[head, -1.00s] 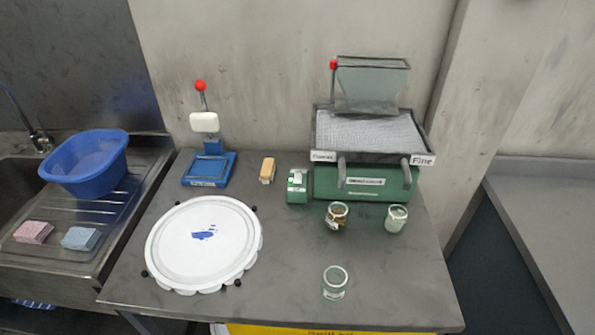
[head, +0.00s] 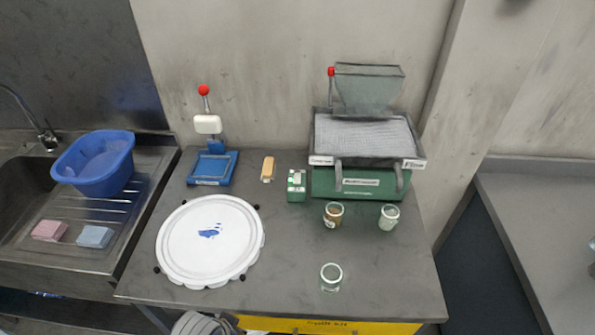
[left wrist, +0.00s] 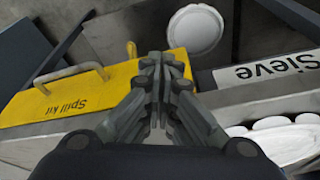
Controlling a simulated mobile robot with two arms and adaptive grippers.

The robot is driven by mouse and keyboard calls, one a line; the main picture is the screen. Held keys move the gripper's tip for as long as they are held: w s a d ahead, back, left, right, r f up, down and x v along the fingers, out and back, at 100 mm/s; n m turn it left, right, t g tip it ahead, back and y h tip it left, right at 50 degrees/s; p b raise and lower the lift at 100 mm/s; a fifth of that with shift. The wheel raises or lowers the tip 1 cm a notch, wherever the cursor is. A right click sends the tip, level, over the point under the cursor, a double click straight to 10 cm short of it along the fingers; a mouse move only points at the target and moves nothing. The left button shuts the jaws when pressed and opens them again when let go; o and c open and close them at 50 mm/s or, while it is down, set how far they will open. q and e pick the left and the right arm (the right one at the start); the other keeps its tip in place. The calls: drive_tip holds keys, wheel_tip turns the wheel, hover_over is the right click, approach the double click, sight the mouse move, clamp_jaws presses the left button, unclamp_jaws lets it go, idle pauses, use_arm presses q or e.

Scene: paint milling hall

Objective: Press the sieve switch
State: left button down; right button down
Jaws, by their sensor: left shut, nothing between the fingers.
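The sieve machine (head: 360,184) is a green base with a grey mesh tray (head: 366,134) and a hopper above, at the back right of the bench in the head view. A small green box (head: 297,187) with a pale top, apparently the sieve switch, stands just left of the base. Its button is too small to make out. My left gripper (left wrist: 164,60) shows in the left wrist view, shut and empty, near the bench's front edge, where a "Sieve" label (left wrist: 271,68) shows. It is not clearly visible in the head view. My right gripper is not in view.
A round white scalloped plate (head: 210,242) lies at the bench's left front. Three glass jars, one at the front (head: 330,277), stand before the machine. A blue press (head: 212,167) and a brush (head: 268,168) are behind. The yellow spill kit (left wrist: 95,88) is under the bench edge.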

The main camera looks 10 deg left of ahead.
use_arm(q)
wheel_tip(320, 180, up, 8)
drive_tip(key=w+t+p, duration=0.1)
drive_tip(key=w, duration=0.1)
drive_tip(key=w+n+t, duration=0.1)
drive_tip(key=w, duration=0.5)
drive_tip(key=w+n+t+y, duration=0.1)
drive_tip(key=w+t, duration=0.1)
drive_tip(key=w, duration=0.4)
drive_tip(key=w+r+n+t+y, duration=0.1)
drive_tip(key=w, duration=0.5)
drive_tip(key=shift+a+r, duration=0.1)
drive_tip(key=shift+a, duration=0.15)
drive_tip(key=w+d+r+t, duration=0.2)
drive_tip(key=w+r, duration=0.2)
drive_tip(key=w, duration=0.4)
drive_tip(key=w+d+r+n+t, duration=0.1)
drive_tip(key=w+d+r+t, duration=0.2)
drive_tip(key=w, duration=0.5)
drive_tip(key=shift+w+d+r+y, duration=0.25)
drive_tip(key=shift+w+r+y, duration=0.05)
drive_tip(key=shift+r, duration=0.25)
